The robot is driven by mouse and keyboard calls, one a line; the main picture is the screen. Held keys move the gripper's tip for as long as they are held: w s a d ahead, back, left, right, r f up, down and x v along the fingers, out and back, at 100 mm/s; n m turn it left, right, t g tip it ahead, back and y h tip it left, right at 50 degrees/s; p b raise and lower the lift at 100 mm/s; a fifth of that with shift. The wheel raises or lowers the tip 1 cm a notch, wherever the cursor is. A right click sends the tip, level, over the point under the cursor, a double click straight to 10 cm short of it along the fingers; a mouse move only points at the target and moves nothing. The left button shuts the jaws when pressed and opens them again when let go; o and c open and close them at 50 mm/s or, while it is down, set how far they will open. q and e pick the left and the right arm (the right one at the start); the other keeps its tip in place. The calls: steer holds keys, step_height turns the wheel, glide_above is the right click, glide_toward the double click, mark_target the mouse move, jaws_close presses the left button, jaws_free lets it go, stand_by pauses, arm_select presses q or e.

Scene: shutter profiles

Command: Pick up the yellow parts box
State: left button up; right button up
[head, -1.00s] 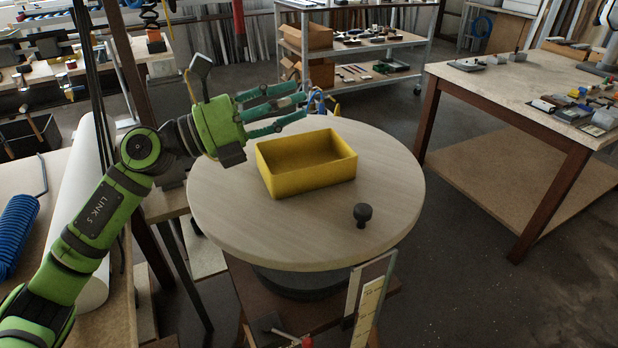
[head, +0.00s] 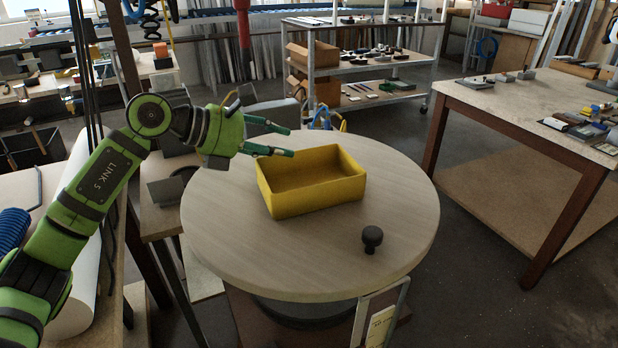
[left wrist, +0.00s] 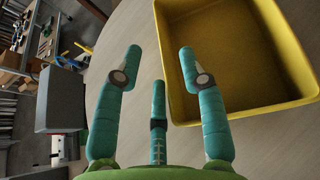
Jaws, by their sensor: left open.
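The yellow parts box (head: 312,193) is an open-topped rectangular tray, standing upright on the round wooden table (head: 230,246). Its inside looks empty. My left gripper (head: 291,142) is open and empty, with green-teal fingers, just left of the box's back left corner. In the left wrist view the box (left wrist: 236,98) fills the upper right. There the fingers (left wrist: 165,68) are spread, with the right one close to or over the box's near wall. I cannot tell whether it touches. My right gripper is not in view.
A black knob-like object (head: 372,238) stands on the front right of the round table. A workbench (head: 520,100) with several small parts is at the right. A shelf trolley (head: 372,95) stands behind.

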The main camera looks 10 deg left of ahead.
mark_target(296, 174)
arm_select(q)
steer(key=p+x, duration=0.2)
steer(key=x, duration=0.1)
steer(key=shift+w+d+f, duration=0.2)
steer(key=shift+d+f, duration=0.05)
steer(key=shift+d, duration=0.05)
steer(key=shift+w+d+f, duration=0.25)
steer(key=shift+d+f, duration=0.1)
steer(key=shift+a, duration=0.1)
jaws_close()
steer(key=shift+r, duration=0.1)
